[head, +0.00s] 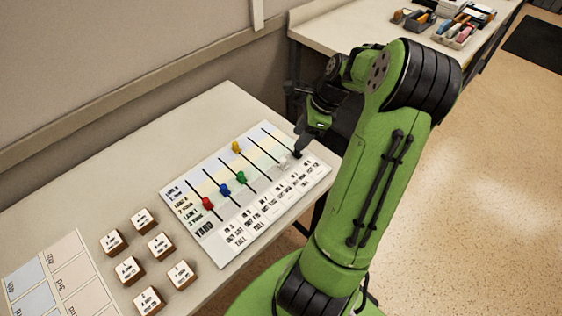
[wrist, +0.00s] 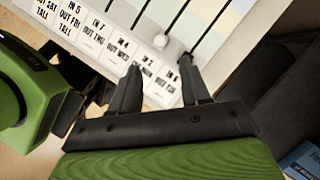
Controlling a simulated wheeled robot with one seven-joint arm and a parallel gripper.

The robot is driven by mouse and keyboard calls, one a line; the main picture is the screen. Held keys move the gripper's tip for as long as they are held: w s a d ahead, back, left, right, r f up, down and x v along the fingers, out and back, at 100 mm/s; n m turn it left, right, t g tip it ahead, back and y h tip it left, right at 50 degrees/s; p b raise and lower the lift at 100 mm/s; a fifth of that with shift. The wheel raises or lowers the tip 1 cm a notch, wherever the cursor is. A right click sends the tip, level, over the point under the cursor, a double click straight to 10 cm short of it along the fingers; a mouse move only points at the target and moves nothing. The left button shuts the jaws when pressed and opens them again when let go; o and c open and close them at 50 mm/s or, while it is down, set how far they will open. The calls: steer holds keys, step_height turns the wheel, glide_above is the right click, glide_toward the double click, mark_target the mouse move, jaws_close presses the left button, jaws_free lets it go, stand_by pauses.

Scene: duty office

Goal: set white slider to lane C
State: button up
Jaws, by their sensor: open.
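The white slider (wrist: 160,41) is a small round white knob on a dark slot of the printed board (head: 318,172). It sits at the slot's end nearest the printed label row; in the head view it is faint against the white board. My gripper (wrist: 160,72) is open and empty, its two black fingers apart over the label row. The white knob lies just beyond the fingertips, roughly between them, not touched. A black slider (wrist: 187,57) shows near the right fingertip. The lane letters are too small to read.
Red (head: 208,203), blue (head: 225,190), green (head: 241,178) and yellow (head: 236,147) sliders stand in other slots on the board. Several labelled wooden blocks (head: 160,245) and a pastel chart (head: 50,275) lie left on the table. A second desk (head: 330,32) stands behind.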

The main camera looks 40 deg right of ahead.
mark_target(284, 160)
steer(key=b+x, duration=0.3)
steer(key=x, duration=0.8)
steer(key=shift+s, duration=0.1)
jaws_close()
